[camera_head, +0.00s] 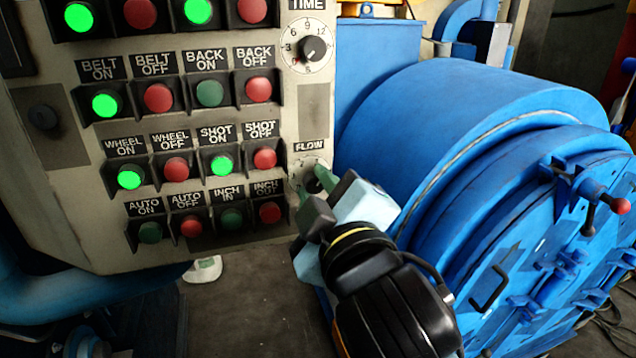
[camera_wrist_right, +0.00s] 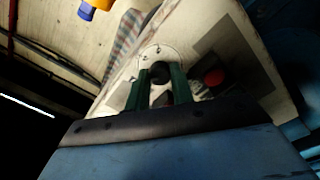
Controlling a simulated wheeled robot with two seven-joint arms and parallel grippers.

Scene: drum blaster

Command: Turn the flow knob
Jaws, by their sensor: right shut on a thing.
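The flow knob (camera_head: 313,184) is a small dark knob on a pale round dial under the FLOW label, at the lower right of the control panel (camera_head: 160,250). My right gripper (camera_head: 308,192) is at the dial, its green fingers one on each side of the knob. In the right wrist view the dark knob (camera_wrist_right: 161,97) sits between the two green fingertips (camera_wrist_right: 160,76), with the pale dial behind it. The gripper is shut on the knob. The fingers and hand hide part of the dial in the head view. My left gripper is not in view.
Left of the flow dial are rows of red and green buttons (camera_head: 175,168), several lit green. The TIME knob (camera_head: 313,48) is above. A big blue drum machine (camera_head: 450,130) stands close on the right, with a red-knobbed lever (camera_head: 620,206). Floor (camera_head: 240,300) shows below the panel.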

